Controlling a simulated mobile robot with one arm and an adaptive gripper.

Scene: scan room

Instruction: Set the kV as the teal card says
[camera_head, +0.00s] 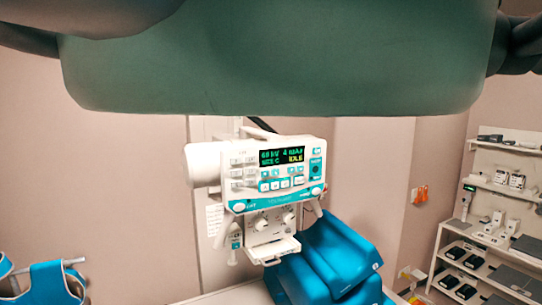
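The control panel (277,170) is a white unit with teal trim, near the middle of the view. Its dark display (282,156) has green text with "kV" and "mAs"; the kV number looks like 60 or 68, too small to be sure. Yellowish text shows at the display's lower right. Rows of small white and teal buttons (281,184) sit below and beside the display. I cannot make out a teal card. A white sheet (214,219) with unreadable print hangs left of the unit. My gripper is not in view.
A large grey-green shape (280,60) fills the top and hides what is behind it. Blue cushions (340,250) lie below right of the panel. White shelves (500,180) with devices stand at right. A blue padded item (48,283) is at lower left.

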